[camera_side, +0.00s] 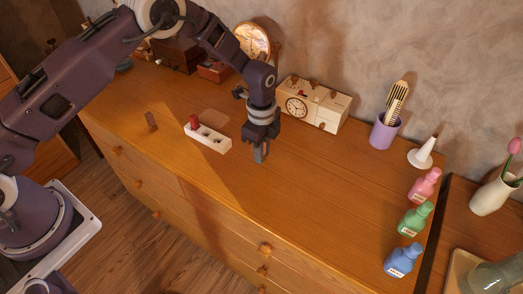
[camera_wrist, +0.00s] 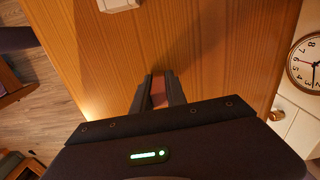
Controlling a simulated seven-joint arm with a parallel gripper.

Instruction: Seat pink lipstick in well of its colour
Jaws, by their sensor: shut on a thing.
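A white block with dark wells (camera_side: 212,139) lies on the wooden dresser top, left of my gripper. A red lipstick (camera_side: 194,122) stands at the block's left end. My gripper (camera_side: 262,153) points down over the dresser top, to the right of the block and apart from it. In the wrist view my gripper (camera_wrist: 159,90) is shut on a small pinkish piece, the pink lipstick (camera_wrist: 158,94), mostly hidden between the fingers. A corner of the white block (camera_wrist: 117,4) shows at the top edge there. The colours of the wells cannot be made out.
A cream clock box (camera_side: 315,104) is behind my gripper. A purple cup (camera_side: 384,132), a white cone (camera_side: 423,153) and pink, green and blue bottles (camera_side: 415,219) stand right. The dresser's middle is clear.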

